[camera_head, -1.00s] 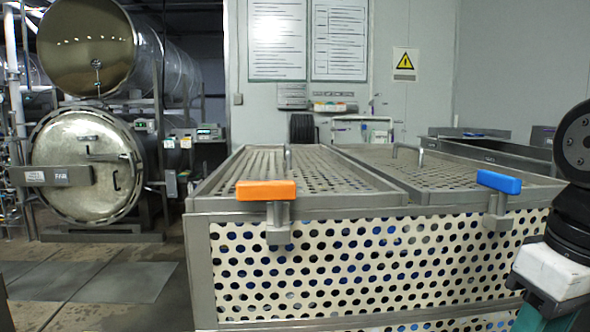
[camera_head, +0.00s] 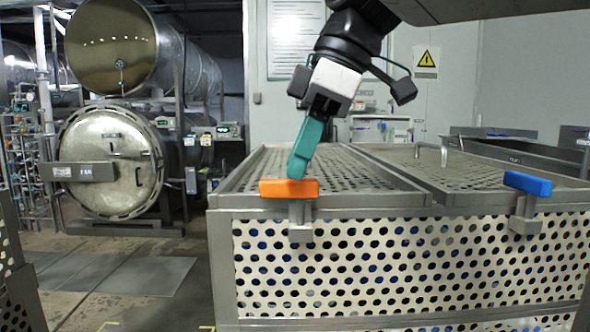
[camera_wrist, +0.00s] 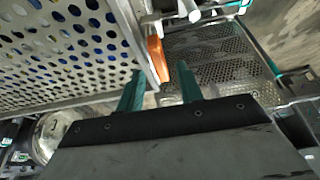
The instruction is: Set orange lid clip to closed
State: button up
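The orange lid clip (camera_head: 289,188) is a horizontal bar on a grey bracket at the front edge of the basket's left perforated lid (camera_head: 330,172). My gripper (camera_head: 298,172) reaches down from above, with its teal fingertips just above or behind the clip's bar. In the wrist view the two fingers of my gripper (camera_wrist: 161,68) stand apart, and the orange clip (camera_wrist: 156,60) shows between and just beyond their tips. I cannot tell whether a finger touches it. The bar's far side is partly hidden in the head view.
A blue clip (camera_head: 527,183) sits on the front of the right lid. The perforated cream basket wall (camera_head: 400,262) fills the front. A handle (camera_head: 430,148) rises from the right lid. The autoclave's round door (camera_head: 110,160) stands at the left, with open floor before it.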

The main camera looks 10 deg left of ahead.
aim_at(289, 188)
jog(key=shift+x, duration=1.2)
grip_shut()
